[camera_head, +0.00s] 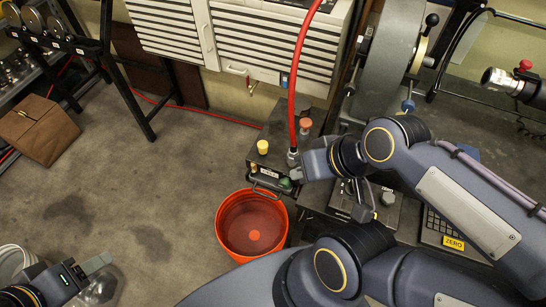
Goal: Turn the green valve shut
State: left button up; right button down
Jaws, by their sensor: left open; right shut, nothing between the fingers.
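The green valve (285,183) shows as a small green knob low on the front of a dark box, above the orange bucket. It is partly hidden, and I cannot tell how far it is turned. My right gripper (297,174) comes in from the right and is shut and empty. Its tips are close beside the green knob; I cannot tell whether they touch it. My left gripper (108,272) is at the lower left, over the floor, open and away from the valve.
The dark box (273,133) also carries a yellow knob (262,147), an orange knob (305,124) and a red hose (297,75). An orange bucket (222,222) with liquid stands below. A drawer cabinet (255,50) is behind. The floor (150,190) at left is mostly clear.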

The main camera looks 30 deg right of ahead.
aim_at(284, 183)
jog(key=k+z, duration=0.15)
jog(key=z, duration=1)
